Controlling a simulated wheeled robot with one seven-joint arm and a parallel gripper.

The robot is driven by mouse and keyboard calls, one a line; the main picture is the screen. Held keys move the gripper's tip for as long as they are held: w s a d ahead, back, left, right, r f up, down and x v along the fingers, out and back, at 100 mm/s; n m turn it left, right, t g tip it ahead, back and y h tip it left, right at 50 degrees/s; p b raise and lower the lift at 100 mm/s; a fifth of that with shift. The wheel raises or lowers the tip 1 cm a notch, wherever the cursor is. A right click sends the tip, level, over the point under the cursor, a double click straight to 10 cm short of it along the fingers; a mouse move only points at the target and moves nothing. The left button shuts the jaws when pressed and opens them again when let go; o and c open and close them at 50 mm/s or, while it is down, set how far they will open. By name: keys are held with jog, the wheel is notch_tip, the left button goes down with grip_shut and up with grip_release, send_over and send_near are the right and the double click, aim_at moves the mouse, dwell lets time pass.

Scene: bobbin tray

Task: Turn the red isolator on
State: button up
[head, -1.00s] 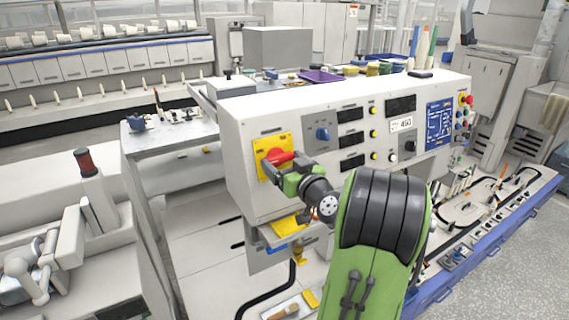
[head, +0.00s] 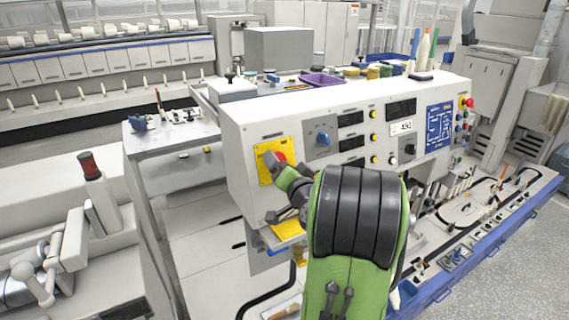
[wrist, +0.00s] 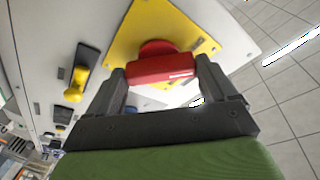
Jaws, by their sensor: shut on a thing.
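The red isolator handle (wrist: 162,68) sits on a yellow square plate (wrist: 130,38) on the pale panel in the wrist view. My gripper (wrist: 161,73) has one finger on each side of the handle and is shut on it. In the head view, a small part of the red isolator (head: 281,157) shows on its yellow plate (head: 264,152) at the left of the panel front. My gripper (head: 272,163) covers most of the handle there. The handle's angle is hard to tell from the head view.
A blue rotary knob (head: 323,139), small displays and yellow buttons lie right of the isolator on the panel. A yellow-handled switch (wrist: 76,86) shows in the wrist view. A metal side table (head: 175,135) stands left of the panel. Open floor shows at the lower right.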

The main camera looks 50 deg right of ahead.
jog(key=shift+a+r+m+g+p, duration=0.15)
jog(key=shift+m+g+p, duration=0.45)
jog(key=shift+m+p, duration=1.55)
jog(key=shift+d+r+m+g+p, duration=0.1)
jog(key=shift+m+g+p, duration=0.5)
jog(key=shift+m+p, duration=1.5)
jog(key=shift+m+b, duration=0.65)
jog(key=shift+m, duration=0.2)
jog(key=o, duration=0.8)
jog(key=shift+o, duration=0.2)
jog(key=b+v, duration=0.5)
jog(key=v, duration=1)
jog(key=shift+s+a+b, duration=0.2)
jog(key=shift+a+b, duration=0.15)
